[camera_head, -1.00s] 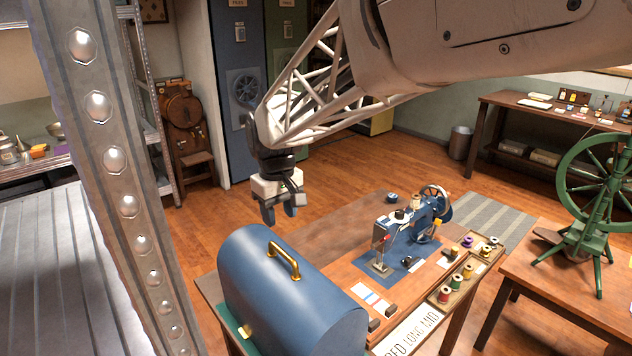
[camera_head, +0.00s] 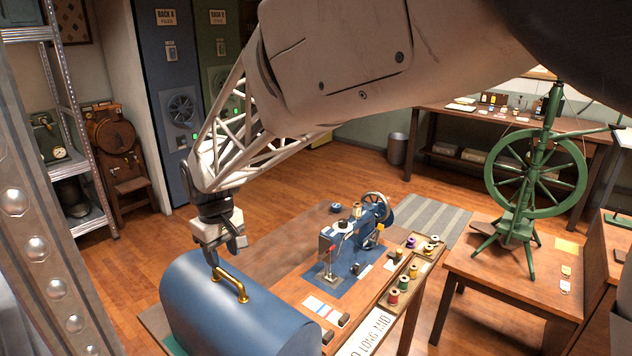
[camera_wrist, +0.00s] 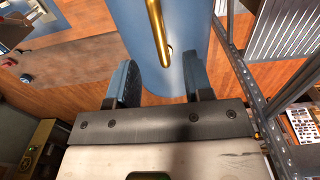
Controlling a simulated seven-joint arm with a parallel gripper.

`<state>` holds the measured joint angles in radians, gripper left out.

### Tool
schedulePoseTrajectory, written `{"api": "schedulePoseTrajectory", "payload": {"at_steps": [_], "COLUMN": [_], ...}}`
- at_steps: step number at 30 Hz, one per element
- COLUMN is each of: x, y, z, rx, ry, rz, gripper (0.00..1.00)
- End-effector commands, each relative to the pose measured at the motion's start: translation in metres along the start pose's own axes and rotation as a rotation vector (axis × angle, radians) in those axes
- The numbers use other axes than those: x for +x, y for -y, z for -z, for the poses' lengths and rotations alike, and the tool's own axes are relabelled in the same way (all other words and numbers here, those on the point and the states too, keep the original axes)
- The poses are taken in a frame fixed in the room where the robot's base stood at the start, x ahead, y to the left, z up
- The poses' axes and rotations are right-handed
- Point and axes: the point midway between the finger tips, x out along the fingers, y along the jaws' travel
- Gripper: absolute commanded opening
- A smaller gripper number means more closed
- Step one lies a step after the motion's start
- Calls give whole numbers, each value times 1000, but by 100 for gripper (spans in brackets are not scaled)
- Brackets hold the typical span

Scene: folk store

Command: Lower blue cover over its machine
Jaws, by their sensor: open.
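The blue cover (camera_head: 235,308) is a domed box with a brass handle (camera_head: 231,287) on top. It stands on the left end of the wooden table, apart from the machine. The blue sewing machine (camera_head: 345,240) stands uncovered to its right, on a blue mat (camera_head: 343,285). My gripper (camera_head: 228,260) is open and empty, just above and behind the cover near the handle. In the wrist view, my gripper (camera_wrist: 160,85) has its fingers spread, with the cover (camera_wrist: 190,30) and the brass handle (camera_wrist: 158,35) ahead between them.
A tray of thread spools (camera_head: 405,283) lies along the table's right side. Another table bears a green spinning wheel (camera_head: 533,170) at the right. A metal shelf upright (camera_head: 45,250) stands close at the left.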

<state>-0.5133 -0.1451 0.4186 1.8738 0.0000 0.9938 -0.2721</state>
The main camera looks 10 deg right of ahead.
Motion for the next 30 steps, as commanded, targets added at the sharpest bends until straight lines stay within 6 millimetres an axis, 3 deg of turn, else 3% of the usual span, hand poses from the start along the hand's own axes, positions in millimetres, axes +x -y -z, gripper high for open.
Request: {"api": "schedulePoseTrajectory", "payload": {"at_steps": [21, 30], "x": [51, 52], "y": [0, 0], "z": [0, 0], "rx": [0, 0], "ry": [2, 1], "rz": [0, 0], "gripper": [47, 47]}}
